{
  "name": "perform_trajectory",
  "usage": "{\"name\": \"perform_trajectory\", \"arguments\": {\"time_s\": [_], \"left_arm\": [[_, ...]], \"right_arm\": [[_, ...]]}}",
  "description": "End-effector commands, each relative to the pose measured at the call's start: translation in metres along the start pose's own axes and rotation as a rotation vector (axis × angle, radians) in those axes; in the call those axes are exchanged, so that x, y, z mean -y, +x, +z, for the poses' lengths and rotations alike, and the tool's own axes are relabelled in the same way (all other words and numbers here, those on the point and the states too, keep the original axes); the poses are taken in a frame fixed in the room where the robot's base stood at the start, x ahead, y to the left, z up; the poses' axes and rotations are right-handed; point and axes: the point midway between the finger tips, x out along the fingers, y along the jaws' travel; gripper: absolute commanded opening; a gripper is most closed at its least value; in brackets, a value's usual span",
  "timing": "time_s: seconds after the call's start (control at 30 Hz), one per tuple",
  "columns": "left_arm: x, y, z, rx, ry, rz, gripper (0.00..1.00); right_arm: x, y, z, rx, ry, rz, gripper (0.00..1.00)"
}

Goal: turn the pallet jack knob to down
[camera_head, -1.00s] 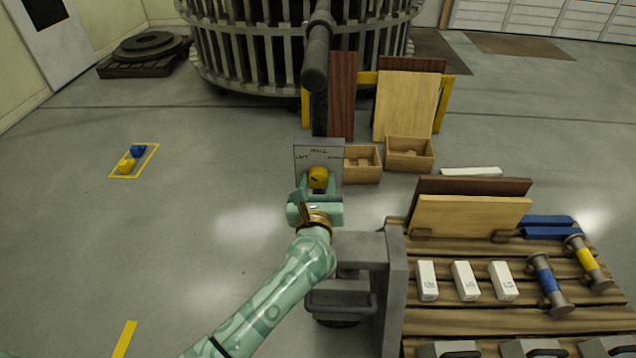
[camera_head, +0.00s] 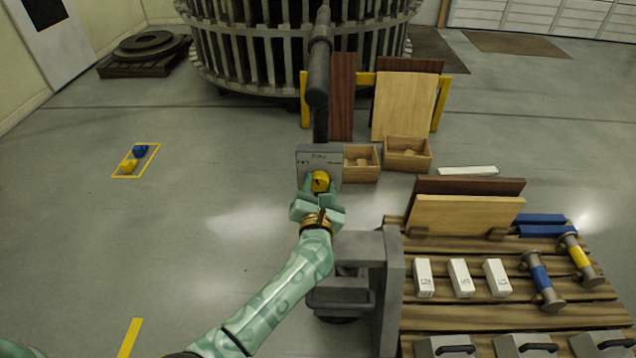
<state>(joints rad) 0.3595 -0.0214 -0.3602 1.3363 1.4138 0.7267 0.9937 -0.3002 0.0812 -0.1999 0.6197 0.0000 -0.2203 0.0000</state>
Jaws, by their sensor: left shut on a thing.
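The yellow knob (camera_head: 320,181) sits on the front of a grey label plate (camera_head: 318,155) on the pallet jack. The lettering on the plate is too small to read surely. The jack's dark handle (camera_head: 318,80) rises behind the plate, and its grey body (camera_head: 385,270) stands below on the right. My left gripper (camera_head: 320,186) comes from below and is shut on the knob, its fingers on both sides of it. My right gripper is not in view.
A wooden pallet (camera_head: 590,300) to the right carries boards, white blocks and blue and yellow spools. Two wooden boxes (camera_head: 407,153) stand behind the jack.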

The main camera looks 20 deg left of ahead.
Motion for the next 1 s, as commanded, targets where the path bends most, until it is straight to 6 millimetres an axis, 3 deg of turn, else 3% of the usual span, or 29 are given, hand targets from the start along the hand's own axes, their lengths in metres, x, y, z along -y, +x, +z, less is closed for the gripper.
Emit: {"name": "perform_trajectory", "arguments": {"time_s": [1.0], "left_arm": [[0.002, -0.001, 0.000, -0.012, 0.952, -0.003, 0.18]], "right_arm": [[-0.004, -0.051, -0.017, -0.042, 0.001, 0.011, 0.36]]}}
